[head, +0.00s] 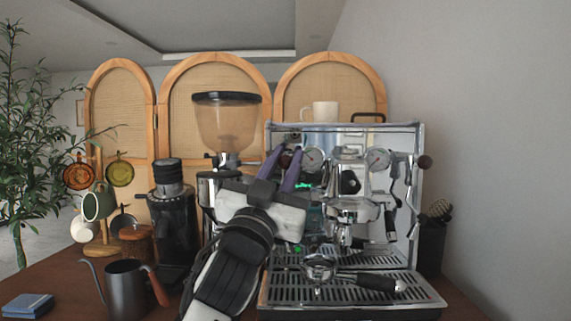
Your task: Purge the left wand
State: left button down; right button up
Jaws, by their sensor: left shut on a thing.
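The espresso machine (345,258) stands on the table right of centre. My left gripper (286,158) reaches up to the machine's upper left front. Its two purple fingers are closed around the dark left steam knob (285,161), which shows only in part between them. The left wand is hidden behind my gripper and wrist. The matching dark right knob (425,161) sticks out at the machine's upper right, with the right steam wand (413,200) hanging below it. My right gripper is not in view.
A portafilter (319,268) rests on the drip tray (350,289). A grinder (226,125) stands behind my left arm, a smaller black grinder (172,225) left of it. A gooseneck kettle (125,288) is front left, and a mug (325,111) sits on the machine.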

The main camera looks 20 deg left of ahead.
pick_arm(q)
jog(key=c, duration=1.5)
grip_release()
jog(key=shift+c, duration=0.2)
jog(key=b+v, duration=0.1)
jog(key=v, duration=0.9)
jog(key=shift+s, duration=0.15)
